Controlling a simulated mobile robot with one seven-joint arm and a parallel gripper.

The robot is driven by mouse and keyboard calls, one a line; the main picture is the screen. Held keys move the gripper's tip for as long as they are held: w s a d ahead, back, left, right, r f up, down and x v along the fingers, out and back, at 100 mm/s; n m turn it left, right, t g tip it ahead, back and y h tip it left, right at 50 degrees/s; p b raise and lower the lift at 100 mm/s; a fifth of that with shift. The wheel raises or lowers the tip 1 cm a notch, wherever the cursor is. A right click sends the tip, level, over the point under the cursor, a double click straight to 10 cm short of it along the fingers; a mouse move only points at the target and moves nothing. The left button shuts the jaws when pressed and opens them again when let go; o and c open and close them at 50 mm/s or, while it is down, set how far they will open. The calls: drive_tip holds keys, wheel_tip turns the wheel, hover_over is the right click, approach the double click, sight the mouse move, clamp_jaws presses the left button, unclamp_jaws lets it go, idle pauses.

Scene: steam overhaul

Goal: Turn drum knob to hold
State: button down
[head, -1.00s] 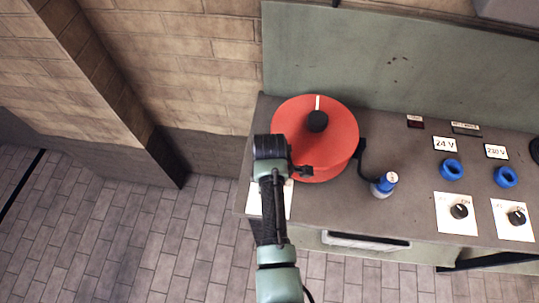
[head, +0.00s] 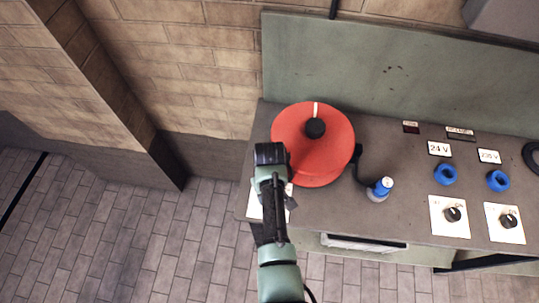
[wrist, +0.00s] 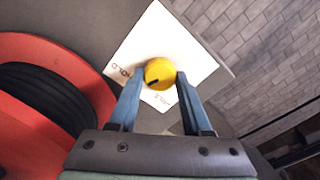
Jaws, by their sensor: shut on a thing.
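The yellow drum knob (wrist: 160,72) sits on a white plate (wrist: 183,42) in the wrist view. Its dark mark faces the lower left, on the side between the word HOLD at the left and a second, unclear label below. My gripper (wrist: 159,80) has its two blue fingers on either side of the knob and is shut on it. In the head view my arm hides the knob, and only part of the white plate (head: 254,204) shows. The red drum (head: 335,155) with its black hub stands beside my gripper.
Right of the drum on the bench (head: 400,170) are a blue-capped plug (head: 381,187), blue sockets (head: 444,175) and black switches (head: 452,214) on white plates. A green backboard (head: 390,70) rises behind. Floor lies beyond the bench's left edge.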

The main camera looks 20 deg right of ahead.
drive_tip(key=m, duration=0.4)
drive_tip(key=shift+m+p, duration=0.35)
drive_tip(key=shift+m, duration=0.05)
idle(0.4)
drive_tip(key=shift+c, duration=1.7)
unclamp_jaws()
drive_tip(key=shift+r, duration=0.1)
wheel_tip(320, 180, up, 13)
drive_tip(key=b, duration=0.1)
